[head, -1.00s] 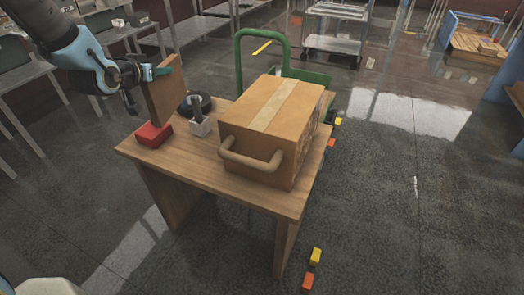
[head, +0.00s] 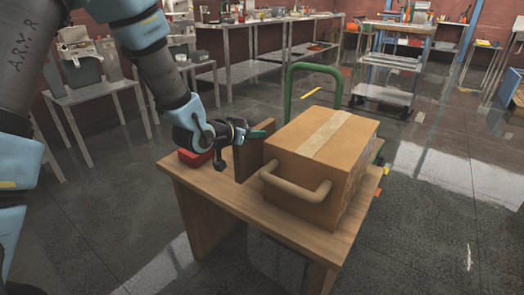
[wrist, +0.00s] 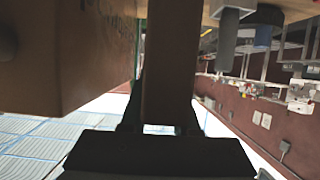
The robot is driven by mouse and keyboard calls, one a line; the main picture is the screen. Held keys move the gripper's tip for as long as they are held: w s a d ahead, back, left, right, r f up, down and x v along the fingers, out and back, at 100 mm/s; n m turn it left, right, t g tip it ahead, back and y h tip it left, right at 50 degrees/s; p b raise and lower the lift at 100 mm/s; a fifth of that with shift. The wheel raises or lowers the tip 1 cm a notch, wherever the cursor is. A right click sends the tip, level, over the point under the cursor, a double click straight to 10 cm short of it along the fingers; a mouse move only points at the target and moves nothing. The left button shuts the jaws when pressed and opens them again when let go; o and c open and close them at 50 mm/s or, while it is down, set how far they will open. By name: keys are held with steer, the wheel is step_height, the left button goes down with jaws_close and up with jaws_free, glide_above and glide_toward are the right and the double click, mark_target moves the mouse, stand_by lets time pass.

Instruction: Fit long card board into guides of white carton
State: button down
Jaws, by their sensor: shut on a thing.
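A tall brown board (head: 252,156) stands upright close to the left side of a big brown carton (head: 325,150) with a handle. In the wrist view, the board (wrist: 172,62) runs up between the fingers, with the carton (wrist: 65,50) at left and a narrow gap between. My gripper (head: 262,133) is shut on the board's upper part. The board's foot is over or on the table; contact is unclear. A small pale block with a grey post (wrist: 228,27) is beside the board in the wrist view. I make out no white carton with guides.
A red block (head: 194,158) lies at the left of the wooden table (head: 215,192). A green-framed cart (head: 290,92) stands behind. The big carton fills the table's right side. The front left tabletop is clear.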

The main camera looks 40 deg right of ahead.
mark_target(255, 146)
steer(key=shift+f, duration=2.2)
steer(key=shift+f, duration=0.25)
steer(key=c, duration=0.7)
jaws_free()
steer(key=shift+r, duration=0.1)
steer(key=shift+o, duration=0.2)
